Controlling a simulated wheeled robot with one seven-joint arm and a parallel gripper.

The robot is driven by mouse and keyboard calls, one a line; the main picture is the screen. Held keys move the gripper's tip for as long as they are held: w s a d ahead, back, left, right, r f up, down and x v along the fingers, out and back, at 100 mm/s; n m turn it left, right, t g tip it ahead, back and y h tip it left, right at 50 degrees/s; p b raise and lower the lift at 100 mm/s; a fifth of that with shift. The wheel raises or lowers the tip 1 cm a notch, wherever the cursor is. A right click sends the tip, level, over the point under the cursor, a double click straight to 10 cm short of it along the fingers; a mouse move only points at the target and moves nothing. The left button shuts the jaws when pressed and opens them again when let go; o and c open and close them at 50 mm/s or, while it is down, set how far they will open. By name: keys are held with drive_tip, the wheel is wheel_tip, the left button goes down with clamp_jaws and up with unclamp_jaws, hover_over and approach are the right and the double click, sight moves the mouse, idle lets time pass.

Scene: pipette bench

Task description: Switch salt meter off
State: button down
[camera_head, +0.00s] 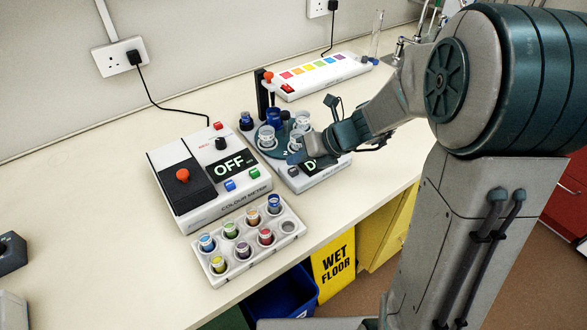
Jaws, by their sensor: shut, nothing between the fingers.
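No label reading salt meter is legible. A grey device with a round turntable (282,149) stands in the middle of the bench. Its dark display shows a letter like D, the rest hidden by my gripper.
A rack (236,270) of several coloured vials stands in front of the colour meter. A white strip device (345,76) with coloured squares and a red switch (287,88) lies behind. Clear bench is at left. A yellow wet floor sign (336,262) stands below the edge.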

sight(298, 172)
drive_tip(key=shift+f, duration=0.45)
drive_tip(key=shift+f+b, duration=0.4)
drive_tip(key=shift+f, duration=0.05)
idle(0.5)
drive_tip(key=shift+r, duration=0.1)
drive_tip(key=shift+r+p, duration=0.85)
drive_tip(key=shift+p, duration=0.2)
wheel_tip(298, 172, up, 6)
drive_tip(key=p, duration=0.6)
idle(1.9)
